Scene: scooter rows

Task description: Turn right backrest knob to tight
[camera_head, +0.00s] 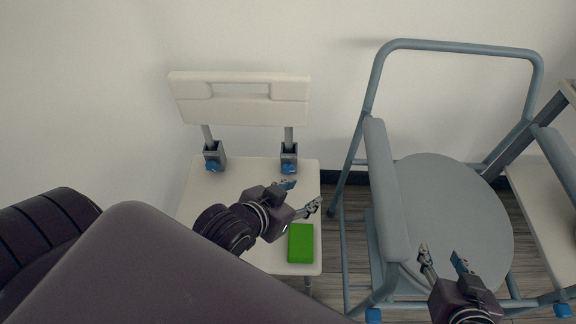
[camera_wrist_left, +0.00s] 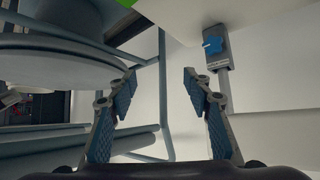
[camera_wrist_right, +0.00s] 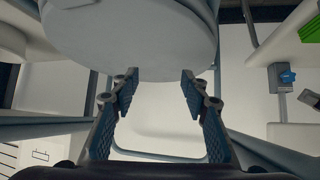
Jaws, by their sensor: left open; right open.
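The white chair's right backrest knob (camera_head: 289,168) is a small blue knob on a grey bracket at the foot of the right backrest post. A similar blue left knob (camera_head: 213,166) sits on the other bracket. A blue knob on a bracket, apparently the right one, shows in the left wrist view (camera_wrist_left: 212,45) and in the right wrist view (camera_wrist_right: 287,77). My left gripper (camera_head: 300,195) is open and empty over the seat, a little in front of the right knob and apart from it. My right gripper (camera_head: 441,254) is open and empty above the grey-blue chair's seat.
A green block (camera_head: 301,243) lies on the white seat (camera_head: 195,186) near its front right. The white backrest (camera_head: 240,98) stands behind, by the wall. A grey-blue framed commode-style chair (camera_head: 455,205) stands to the right. Another white seat (camera_head: 540,190) is at the right edge.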

